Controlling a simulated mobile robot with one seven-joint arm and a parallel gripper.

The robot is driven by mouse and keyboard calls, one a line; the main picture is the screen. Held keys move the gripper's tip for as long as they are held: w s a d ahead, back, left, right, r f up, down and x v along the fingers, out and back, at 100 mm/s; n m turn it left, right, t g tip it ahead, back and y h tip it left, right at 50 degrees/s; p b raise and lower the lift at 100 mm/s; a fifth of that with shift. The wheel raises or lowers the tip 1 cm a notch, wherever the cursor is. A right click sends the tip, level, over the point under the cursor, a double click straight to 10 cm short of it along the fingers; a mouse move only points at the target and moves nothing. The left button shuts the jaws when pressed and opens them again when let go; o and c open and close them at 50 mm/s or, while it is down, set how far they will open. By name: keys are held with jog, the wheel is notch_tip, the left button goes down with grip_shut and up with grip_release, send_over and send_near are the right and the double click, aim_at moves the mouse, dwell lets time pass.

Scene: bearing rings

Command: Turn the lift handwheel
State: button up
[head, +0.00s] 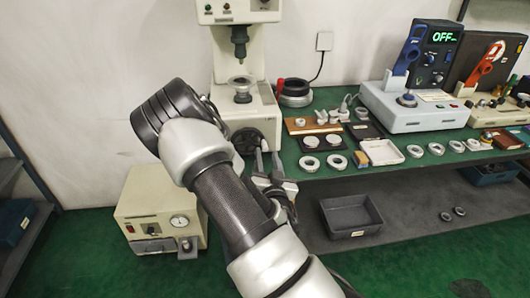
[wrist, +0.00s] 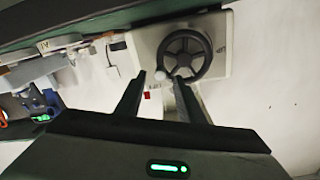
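The lift handwheel (wrist: 204,44) is a dark spoked wheel on the pale front of a machine in the wrist view. It has a small pale knob (wrist: 161,75) at its rim. In the head view the handwheel (head: 246,138) shows only partly, low on the hardness-tester-like machine (head: 262,108), beside my arm. My gripper (wrist: 160,77) is open. Its two dark fingers point at the wheel, and the knob appears between the fingertips in the picture. I cannot tell whether either finger touches it. In the head view my gripper (head: 267,160) is just below the wheel.
A green bench (head: 325,182) to the right carries rings, trays and a device reading OFF (head: 420,112). A grey bin (head: 350,216) sits on the shelf below. A beige box with a gauge (head: 150,206) stands on the floor to the left.

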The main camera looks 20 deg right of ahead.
aim_at(265, 150)
jog(key=shift+x, duration=2.3)
grip_shut()
